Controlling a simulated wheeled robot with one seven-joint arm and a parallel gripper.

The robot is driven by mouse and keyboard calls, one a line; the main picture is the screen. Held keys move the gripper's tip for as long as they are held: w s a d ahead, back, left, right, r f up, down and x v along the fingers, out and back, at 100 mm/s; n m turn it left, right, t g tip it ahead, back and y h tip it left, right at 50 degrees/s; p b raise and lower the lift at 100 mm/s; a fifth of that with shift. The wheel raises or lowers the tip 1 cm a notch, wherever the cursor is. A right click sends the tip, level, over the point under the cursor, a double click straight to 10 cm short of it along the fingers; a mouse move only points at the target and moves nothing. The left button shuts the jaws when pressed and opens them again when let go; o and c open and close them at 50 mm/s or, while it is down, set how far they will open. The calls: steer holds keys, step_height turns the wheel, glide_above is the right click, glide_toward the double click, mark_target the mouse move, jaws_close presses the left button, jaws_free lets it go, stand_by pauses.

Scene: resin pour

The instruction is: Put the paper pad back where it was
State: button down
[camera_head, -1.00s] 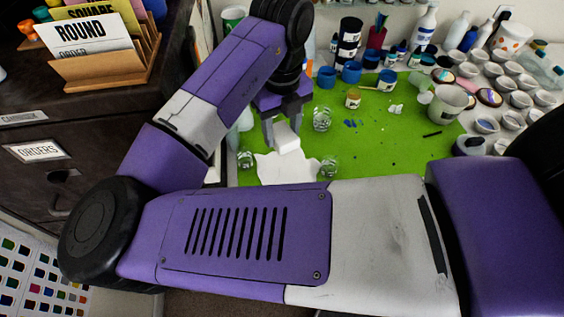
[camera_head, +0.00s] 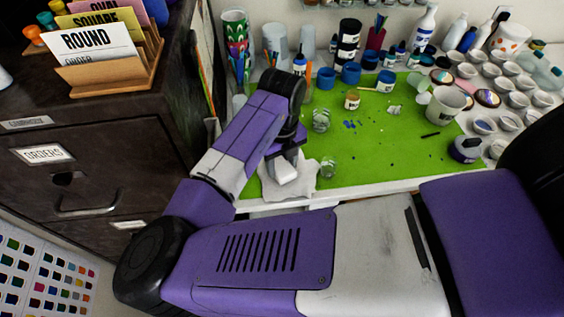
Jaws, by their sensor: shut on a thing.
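My gripper (camera_head: 285,168) is shut on a small white block, which I take to be the paper pad (camera_head: 284,171). It holds the pad over a white, uneven-edged sheet (camera_head: 304,182) at the near edge of the green mat (camera_head: 390,150). The pad looks low over the sheet; I cannot tell whether they touch. My wrist and forearm hide the gripper's upper part and some of the mat to the left.
Clear cups (camera_head: 329,167) stand close to the right of the sheet. An amber jar (camera_head: 352,100) and a white cup (camera_head: 445,104) stand farther back. The dark cabinet (camera_head: 120,120) borders the left. The mat's right middle is mostly free.

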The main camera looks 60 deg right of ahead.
steer(key=shift+f, duration=0.2)
steer(key=c, duration=0.7)
jaws_free()
steer(key=shift+r, duration=0.1)
steer(key=shift+o, duration=0.2)
